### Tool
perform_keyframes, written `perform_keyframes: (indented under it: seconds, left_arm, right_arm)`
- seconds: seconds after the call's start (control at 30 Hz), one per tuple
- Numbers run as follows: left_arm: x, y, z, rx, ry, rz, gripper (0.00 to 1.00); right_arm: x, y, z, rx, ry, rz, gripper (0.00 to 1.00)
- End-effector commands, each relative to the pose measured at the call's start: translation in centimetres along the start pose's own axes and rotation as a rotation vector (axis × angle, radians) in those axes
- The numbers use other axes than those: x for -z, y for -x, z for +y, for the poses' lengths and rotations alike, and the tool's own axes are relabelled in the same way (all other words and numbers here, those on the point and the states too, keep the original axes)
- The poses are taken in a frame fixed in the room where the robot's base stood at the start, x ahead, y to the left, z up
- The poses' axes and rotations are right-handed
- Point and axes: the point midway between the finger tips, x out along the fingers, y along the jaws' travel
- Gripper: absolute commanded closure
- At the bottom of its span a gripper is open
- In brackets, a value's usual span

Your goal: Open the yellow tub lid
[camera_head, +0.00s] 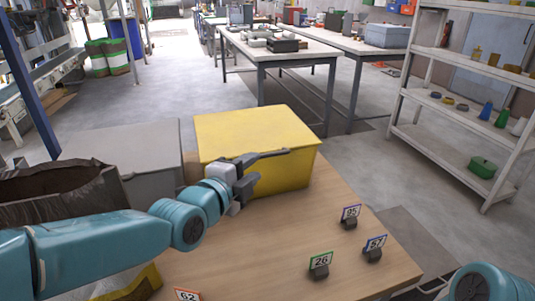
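The yellow tub (290,173) stands at the far side of the wooden table, with its flat yellow lid (250,128) lying closed on top. My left arm reaches in from the left. My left gripper (272,164) is in front of the tub's near face, just below the lid's front edge. Its two dark fingers are spread apart and point right, with nothing visible between them. I cannot tell whether a finger touches the tub. Only a teal part of my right arm shows at the lower right corner; its gripper is out of view.
A grey box (125,145) is left of the tub. A brown open sack (60,195) lies near my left arm. A shelf (440,150) stands right.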

Motion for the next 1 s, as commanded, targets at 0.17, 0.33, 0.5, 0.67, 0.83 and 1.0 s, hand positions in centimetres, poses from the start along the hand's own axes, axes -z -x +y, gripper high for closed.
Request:
perform_keyframes:
  seconds: [0.17,0.33,0.5,0.67,0.83,1.0]
  left_arm:
    - [-0.1,-4.3,0.0,-0.001,0.000,0.001,0.63]
    - [-0.3,-7.2,0.0,-0.001,-0.001,0.000,0.63]
    - [-0.4,-8.6,-0.1,0.001,-0.001,0.000,0.63]
    - [-0.4,-8.9,0.0,0.000,0.000,0.000,0.63]
    - [-0.4,-8.8,0.0,0.000,0.000,0.000,0.73]
    - [-0.4,-8.8,-0.1,0.000,0.000,0.000,1.00]
  right_arm:
    - [0.0,0.3,-0.1,0.000,0.000,0.000,1.00]
    - [0.0,0.5,-0.2,0.000,0.000,0.000,1.00]
    - [0.0,0.6,-0.2,0.000,0.000,0.000,1.00]
    - [0.0,0.5,-0.2,0.000,0.000,0.000,1.00]
    - [0.0,0.5,-0.2,0.000,0.000,0.000,1.00]
    - [0.0,0.5,-0.2,0.000,0.000,0.000,1.00]
